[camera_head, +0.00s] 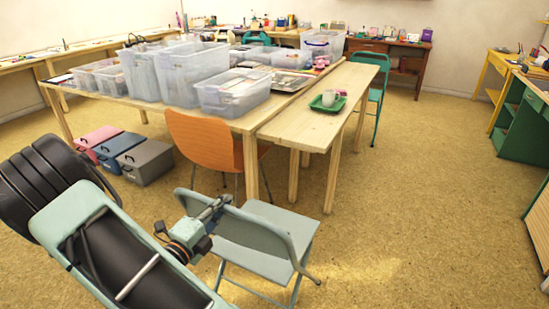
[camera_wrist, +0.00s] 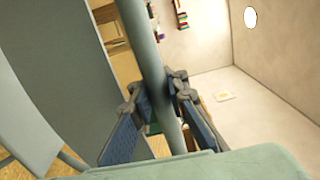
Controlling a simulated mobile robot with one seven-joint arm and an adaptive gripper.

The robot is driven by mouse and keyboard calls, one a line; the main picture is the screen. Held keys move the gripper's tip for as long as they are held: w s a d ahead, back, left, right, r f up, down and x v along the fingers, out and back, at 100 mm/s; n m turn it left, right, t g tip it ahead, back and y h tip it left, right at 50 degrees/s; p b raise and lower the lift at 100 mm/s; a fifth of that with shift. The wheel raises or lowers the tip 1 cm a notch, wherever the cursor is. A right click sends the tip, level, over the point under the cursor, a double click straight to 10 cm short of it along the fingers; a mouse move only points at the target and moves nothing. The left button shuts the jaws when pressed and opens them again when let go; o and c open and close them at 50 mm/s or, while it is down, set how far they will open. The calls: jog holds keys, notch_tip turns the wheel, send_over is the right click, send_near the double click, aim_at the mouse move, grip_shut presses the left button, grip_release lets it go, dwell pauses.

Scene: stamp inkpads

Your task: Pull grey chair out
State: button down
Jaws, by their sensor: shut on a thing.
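The grey chair (camera_head: 252,259) is a folding chair with a tubular frame. It stands on the floor in the lower middle of the head view, in front of the wooden table's near end. My gripper (camera_head: 217,209) is at the top left corner of its backrest. In the wrist view my gripper (camera_wrist: 157,98) has a finger on each side of a grey-green frame tube of the chair (camera_wrist: 150,52) and is shut on it. The chair's broad back panel shows to the left of the tube. The exact contact of the pads is partly hidden.
An orange chair (camera_head: 203,143) stands close behind, at the table (camera_head: 262,119). Plastic bins crowd the tabletop. Coloured storage boxes (camera_head: 146,163) lie under the table at left. Open floor (camera_head: 400,200) lies to the right. A green cabinet (camera_head: 528,120) stands at far right.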

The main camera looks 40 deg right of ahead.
jog(key=shift+s+d+f, duration=0.1)
jog(key=shift+s+f, duration=0.05)
jog(key=shift+f, duration=0.35)
jog(key=shift+s+d+f, duration=0.1)
jog(key=shift+s+f, duration=0.05)
jog(key=shift+f, duration=0.3)
jog(key=c, duration=1.7)
grip_release()
jog(key=shift+w+d+f, duration=0.15)
jog(key=shift+w+d, duration=0.05)
jog(key=shift+d, duration=0.05)
jog(key=shift+w+a, duration=0.1)
jog(key=shift+a+r, duration=0.2)
jog(key=p+v, duration=0.4)
jog(key=v, duration=0.7)
jog(key=shift+a+r, duration=0.15)
jog(key=shift+a, duration=0.2)
jog(key=shift+p, duration=0.3)
